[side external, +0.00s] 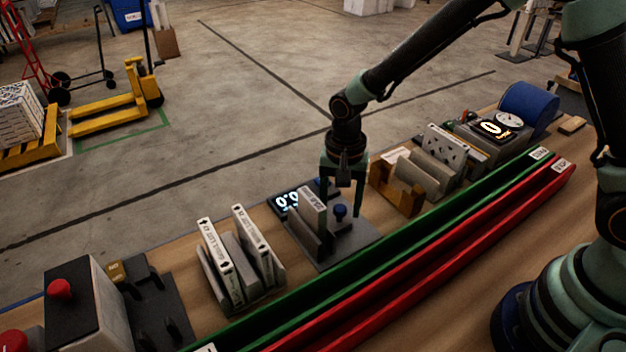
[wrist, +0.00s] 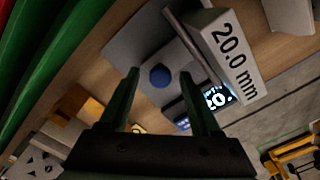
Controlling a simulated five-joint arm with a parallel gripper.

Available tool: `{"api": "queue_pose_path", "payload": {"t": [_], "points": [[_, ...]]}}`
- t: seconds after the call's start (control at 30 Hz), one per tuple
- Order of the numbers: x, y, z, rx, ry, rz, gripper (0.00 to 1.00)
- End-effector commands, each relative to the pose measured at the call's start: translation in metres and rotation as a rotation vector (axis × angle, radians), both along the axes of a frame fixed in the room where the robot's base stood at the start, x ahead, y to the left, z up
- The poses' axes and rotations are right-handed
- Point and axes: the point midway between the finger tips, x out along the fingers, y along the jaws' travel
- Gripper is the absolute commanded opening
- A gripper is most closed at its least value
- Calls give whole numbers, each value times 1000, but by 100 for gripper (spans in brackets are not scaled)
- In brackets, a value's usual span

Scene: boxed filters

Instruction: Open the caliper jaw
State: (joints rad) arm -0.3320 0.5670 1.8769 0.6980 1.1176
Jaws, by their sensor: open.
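The caliper is a grey base plate (side external: 350,248) with a blue knob (side external: 340,210) and a lit display (side external: 285,200). In the wrist view the display (wrist: 217,97) shows "20." with the rest cut off by the box. A white box (side external: 312,208) stands upright on the plate beside a grey upright jaw plate (side external: 303,238); its face reads "20.0 mm" in the wrist view (wrist: 233,60). My gripper (side external: 343,194) is open and points down over the knob. In the wrist view the knob (wrist: 160,76) lies between the two fingertips, with gaps on both sides. I cannot tell the height gap.
A rack of boxes (side external: 240,265) stands left of the caliper. An orange holder (side external: 397,192) and a grey rack (side external: 440,160) stand to its right. A green rail (side external: 420,225) and a red rail (side external: 450,245) run along the front. A red-button box (side external: 85,305) is at lower left.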

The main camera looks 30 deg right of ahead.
Motion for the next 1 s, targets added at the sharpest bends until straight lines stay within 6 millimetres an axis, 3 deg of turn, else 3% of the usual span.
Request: {"api": "queue_pose_path", "payload": {"t": [0.1,0.17,0.27,0.3,1.0], "points": [[0,0,0,0,0,0,64],[0,0,0,0,0,0,45],[0,0,0,0,0,0,7],[0,0,0,0,0,0,0],[0,0,1,-1,1,0,0]]}}
